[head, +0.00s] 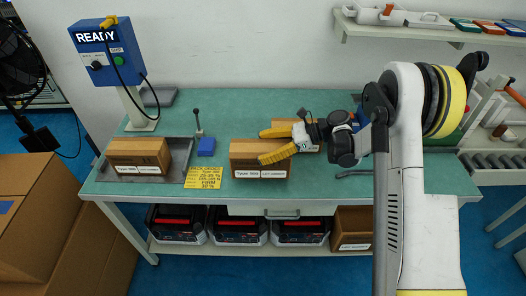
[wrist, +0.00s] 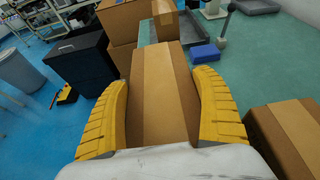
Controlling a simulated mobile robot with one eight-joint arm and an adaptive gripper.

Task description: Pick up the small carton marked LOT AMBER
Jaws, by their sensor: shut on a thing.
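My gripper (head: 262,146) reaches in from the right with its yellow fingers closed on the two long sides of a brown carton (head: 245,161) at the middle of the table. The carton also shows between the fingers in the wrist view (wrist: 160,95). Its front has a white label with "Type" and a lot name too small to read surely. I cannot tell whether it is clear of the table. A second carton (head: 312,147) is just behind, partly hidden by my gripper. A third carton (head: 138,150) with a white label lies in the grey tray (head: 187,155) at left.
A yellow note (head: 204,178) and a blue block (head: 206,147) lie left of the held carton, near an upright lever (head: 198,122). A READY control box (head: 102,50) stands at the back left. Below are several black-and-red units and another carton (head: 352,225). Green table (head: 335,190) shows at front right.

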